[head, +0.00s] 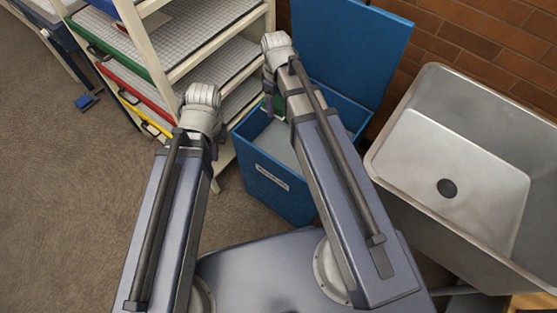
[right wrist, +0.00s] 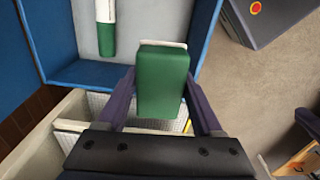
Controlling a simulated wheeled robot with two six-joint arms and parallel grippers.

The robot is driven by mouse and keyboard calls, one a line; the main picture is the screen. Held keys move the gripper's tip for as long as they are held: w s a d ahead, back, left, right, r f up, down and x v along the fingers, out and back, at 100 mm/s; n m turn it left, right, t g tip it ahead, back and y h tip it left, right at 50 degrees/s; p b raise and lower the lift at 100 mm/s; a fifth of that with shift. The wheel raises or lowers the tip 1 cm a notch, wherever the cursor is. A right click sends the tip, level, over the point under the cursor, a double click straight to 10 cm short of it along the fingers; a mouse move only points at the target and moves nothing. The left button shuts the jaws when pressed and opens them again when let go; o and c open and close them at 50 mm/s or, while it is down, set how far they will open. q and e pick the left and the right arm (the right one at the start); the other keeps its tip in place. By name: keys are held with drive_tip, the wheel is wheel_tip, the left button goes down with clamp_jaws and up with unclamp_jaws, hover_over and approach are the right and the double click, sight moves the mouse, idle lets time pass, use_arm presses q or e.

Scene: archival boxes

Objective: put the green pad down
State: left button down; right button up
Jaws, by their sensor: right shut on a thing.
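The green pad (right wrist: 163,90) is a block with a green face and a white edge, held between the two fingers of my right gripper (right wrist: 160,78) in the right wrist view. The pad is over the edge of the blue box (right wrist: 85,71), close to its rim. A second green and white piece (right wrist: 106,35) lies inside the box. In the head view the open blue box (head: 250,160) stands on the floor, and my right arm reaches over it, hiding much of its inside. My left gripper (head: 213,150) is left of the box, mostly hidden behind its wrist.
A cream shelf unit (head: 190,65) with gridded shelves and coloured fronts stands behind and left of the box. The raised blue lid (head: 350,45) is at the back. A steel sink (head: 455,165) is at the right.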

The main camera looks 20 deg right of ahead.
drive_tip(key=b, duration=1.7)
approach(279, 151)
drive_tip(key=shift+m, duration=0.4)
wheel_tip(279, 151, down, 7)
drive_tip(key=b, duration=1)
drive_tip(key=shift+a+r, duration=0.1)
drive_tip(key=shift+r, duration=0.15)
drive_tip(key=o, duration=1.2)
wheel_tip(279, 151, up, 12)
drive_tip(key=p, duration=1.2)
